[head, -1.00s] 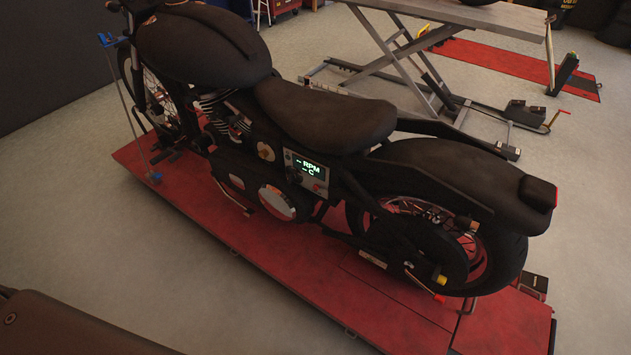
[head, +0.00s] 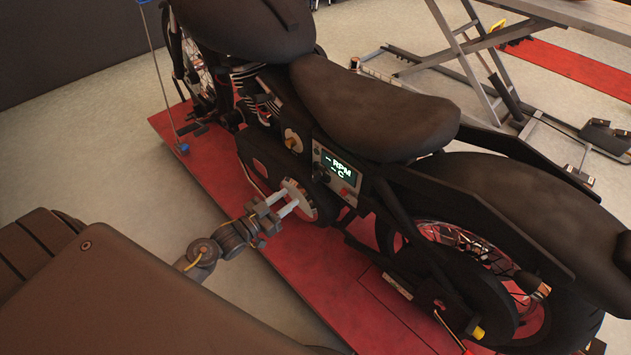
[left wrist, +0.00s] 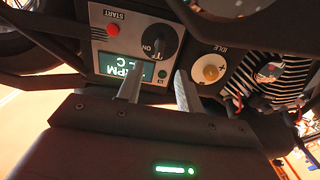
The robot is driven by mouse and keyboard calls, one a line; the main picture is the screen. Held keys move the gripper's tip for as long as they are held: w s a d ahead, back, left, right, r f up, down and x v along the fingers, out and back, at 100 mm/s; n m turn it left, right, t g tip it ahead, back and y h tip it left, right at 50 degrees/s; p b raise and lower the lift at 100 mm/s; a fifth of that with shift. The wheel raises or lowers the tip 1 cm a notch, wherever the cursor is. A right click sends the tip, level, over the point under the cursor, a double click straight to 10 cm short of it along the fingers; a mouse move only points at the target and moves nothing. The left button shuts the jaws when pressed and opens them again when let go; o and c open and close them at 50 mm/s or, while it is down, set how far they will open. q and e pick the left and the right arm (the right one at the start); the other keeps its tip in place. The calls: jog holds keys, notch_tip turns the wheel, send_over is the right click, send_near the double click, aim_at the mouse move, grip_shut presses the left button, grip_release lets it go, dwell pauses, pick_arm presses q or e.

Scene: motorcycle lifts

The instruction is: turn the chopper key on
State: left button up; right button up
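The chopper's control panel (head: 337,175) faces me on the side of the motorcycle, its display lit with "RPM" and "C". In the left wrist view, which shows the panel upside down, the black key knob (left wrist: 160,40) sits beside an "ON" mark. A red START button (left wrist: 113,30) is left of it. My left gripper (head: 290,195) is open and empty, with its two fingers pointing toward the bike just left of and below the panel. In the left wrist view the spread fingertips (left wrist: 159,70) are near the knob, with nothing between them. My right gripper is not in view.
A brass-coloured IDLE knob (head: 293,140) is next to the panel, and it also shows in the left wrist view (left wrist: 209,69). The bike stands on a red lift platform (head: 330,290). Another lift (head: 490,60) stands behind. Open floor lies left of the platform.

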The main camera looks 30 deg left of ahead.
aim_at(313, 179)
pick_arm(q)
jog(key=x, duration=1.1)
jog(key=shift+c, duration=0.2)
grip_shut()
